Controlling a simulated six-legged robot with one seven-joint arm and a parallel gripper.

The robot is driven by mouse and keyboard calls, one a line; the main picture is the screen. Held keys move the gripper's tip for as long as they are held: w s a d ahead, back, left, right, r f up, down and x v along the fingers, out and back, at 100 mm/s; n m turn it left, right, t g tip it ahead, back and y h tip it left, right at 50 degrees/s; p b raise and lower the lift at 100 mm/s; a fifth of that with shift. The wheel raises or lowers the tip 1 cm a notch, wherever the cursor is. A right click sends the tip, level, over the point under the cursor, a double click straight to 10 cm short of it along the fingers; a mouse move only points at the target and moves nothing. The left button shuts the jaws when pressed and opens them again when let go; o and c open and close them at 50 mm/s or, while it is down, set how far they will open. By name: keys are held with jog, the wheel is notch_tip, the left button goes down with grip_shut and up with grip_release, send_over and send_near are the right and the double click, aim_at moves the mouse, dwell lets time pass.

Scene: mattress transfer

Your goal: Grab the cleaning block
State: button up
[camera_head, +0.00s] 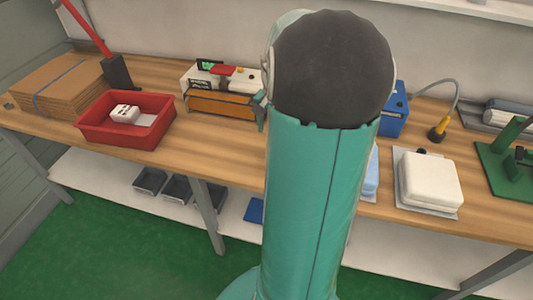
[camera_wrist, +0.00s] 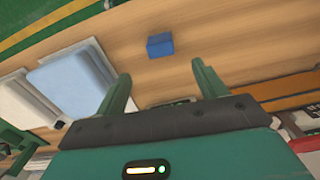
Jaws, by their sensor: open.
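A small blue block (camera_wrist: 160,45), which I take to be the cleaning block, lies on the wooden bench top in the wrist view. My gripper (camera_wrist: 160,74) is open, with its two green fingers spread and nothing between them. The block appears beyond the fingertips, roughly midway between them, and apart from them. In the head view my own arm covers the middle of the bench.
A light blue pad (camera_wrist: 75,82) lies beside the block, with a white pad (camera_head: 430,180) farther along. A red tray (camera_head: 93,136) holding a white item, cardboard (camera_head: 60,85), an orange-fronted machine (camera_head: 222,104) and a blue box (camera_head: 394,115) also stand on the bench (camera_head: 190,160).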

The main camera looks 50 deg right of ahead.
jog(key=f, duration=0.8)
jog(key=shift+w, duration=0.2)
jog(key=shift+s+f, duration=0.15)
jog(key=shift+f, duration=0.5)
notch_tip(320, 180, down, 4)
jog(key=shift+d+f, duration=0.1)
jog(key=c, duration=1.1)
